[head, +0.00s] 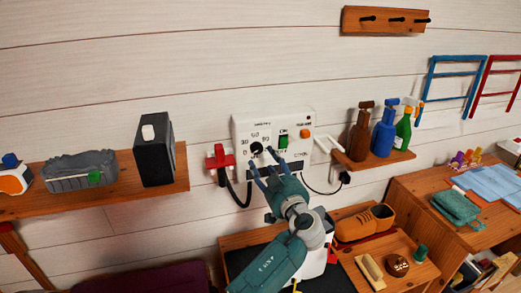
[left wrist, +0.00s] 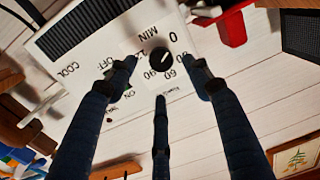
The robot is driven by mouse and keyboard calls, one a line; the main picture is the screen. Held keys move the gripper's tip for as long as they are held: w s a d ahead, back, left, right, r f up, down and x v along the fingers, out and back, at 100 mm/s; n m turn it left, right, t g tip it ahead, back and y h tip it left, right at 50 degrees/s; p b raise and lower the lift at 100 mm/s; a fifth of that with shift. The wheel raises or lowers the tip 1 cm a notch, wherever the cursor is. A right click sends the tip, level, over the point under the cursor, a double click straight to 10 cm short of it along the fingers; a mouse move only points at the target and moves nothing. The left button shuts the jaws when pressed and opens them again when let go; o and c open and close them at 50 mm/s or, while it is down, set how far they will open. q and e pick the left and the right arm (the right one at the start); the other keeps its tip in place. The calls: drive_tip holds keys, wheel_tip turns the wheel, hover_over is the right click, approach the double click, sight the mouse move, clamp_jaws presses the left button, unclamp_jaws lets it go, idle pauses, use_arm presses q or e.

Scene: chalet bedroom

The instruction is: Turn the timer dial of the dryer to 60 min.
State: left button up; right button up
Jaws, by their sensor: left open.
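The dryer (head: 242,124) is a white box on the plank wall, with a black timer dial (head: 256,148), a green switch (head: 283,141) and an orange button (head: 305,133). My left gripper (head: 261,160) is open in front of the dial. In the left wrist view the panel appears turned over; the dial (left wrist: 160,57) lies between the spread fingertips (left wrist: 160,72), with 0, 60 and 90 readable around it. A small white mark shows on the dial, but its exact setting is unclear. I cannot tell whether any finger touches the dial. My right gripper is not in view.
A red fixture (head: 220,160) with a black cord is left of the dryer. A left shelf (head: 120,188) holds a black box (head: 154,150). A right shelf (head: 376,160) holds spray bottles (head: 383,132). A wooden bench (head: 400,270) with shoes (head: 363,224) stands below.

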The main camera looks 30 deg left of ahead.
sight(258, 151)
use_arm(q)
drive_tip(key=p+x, duration=0.2)
drive_tip(key=x, duration=0.3)
drive_tip(key=shift+w+a+r, duration=0.1)
drive_tip(key=shift+w+a, duration=0.2)
drive_tip(key=shift+a, duration=0.05)
drive_tip(key=c, duration=1.1)
